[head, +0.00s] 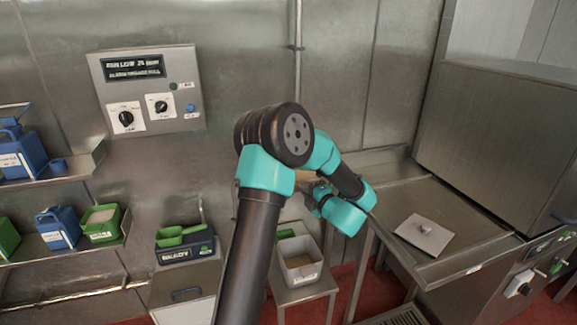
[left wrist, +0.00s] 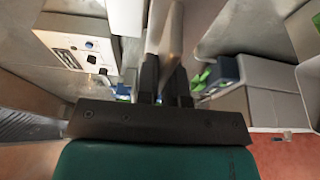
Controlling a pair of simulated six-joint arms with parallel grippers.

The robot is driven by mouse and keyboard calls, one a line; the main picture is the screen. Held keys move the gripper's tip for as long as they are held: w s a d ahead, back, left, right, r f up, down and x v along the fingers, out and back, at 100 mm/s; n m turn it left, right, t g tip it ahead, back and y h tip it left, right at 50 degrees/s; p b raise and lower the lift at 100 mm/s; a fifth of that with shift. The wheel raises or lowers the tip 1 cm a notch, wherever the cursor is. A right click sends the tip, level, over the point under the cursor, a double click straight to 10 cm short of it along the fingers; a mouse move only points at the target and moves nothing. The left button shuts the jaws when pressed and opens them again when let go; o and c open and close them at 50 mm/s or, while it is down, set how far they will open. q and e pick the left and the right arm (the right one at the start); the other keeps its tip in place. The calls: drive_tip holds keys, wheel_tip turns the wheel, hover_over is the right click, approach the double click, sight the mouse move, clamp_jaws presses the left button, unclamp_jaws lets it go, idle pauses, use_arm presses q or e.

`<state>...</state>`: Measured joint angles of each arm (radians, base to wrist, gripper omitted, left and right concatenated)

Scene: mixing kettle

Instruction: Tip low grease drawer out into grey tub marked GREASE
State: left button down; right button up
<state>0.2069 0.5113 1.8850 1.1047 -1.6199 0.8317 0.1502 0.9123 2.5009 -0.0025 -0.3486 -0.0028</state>
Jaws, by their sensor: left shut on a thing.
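My left gripper shows in the left wrist view (left wrist: 166,88), its two dark fingers shut on a pale and brown, narrow-looking piece (left wrist: 166,40), which looks like the grease drawer. In the head view my left arm hides the fingertips and most of the held piece; a small tan patch (head: 304,176) shows behind the arm. A grey tub (head: 301,273) stands on a small metal stand below and slightly left of my left wrist. The tub holds something pale; I cannot read a mark on it. My right gripper is not in view.
A steel counter (head: 390,200) with a flat square lid (head: 425,234) lies to the right, beside a large steel housing (head: 505,140). Shelves (head: 75,165) with blue and green containers are far left.

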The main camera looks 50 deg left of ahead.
use_arm(q)
drive_tip(key=s+d, duration=0.3)
drive_tip(key=d, duration=0.6)
drive_tip(key=shift+s, duration=0.4)
drive_tip(key=shift+r, duration=0.1)
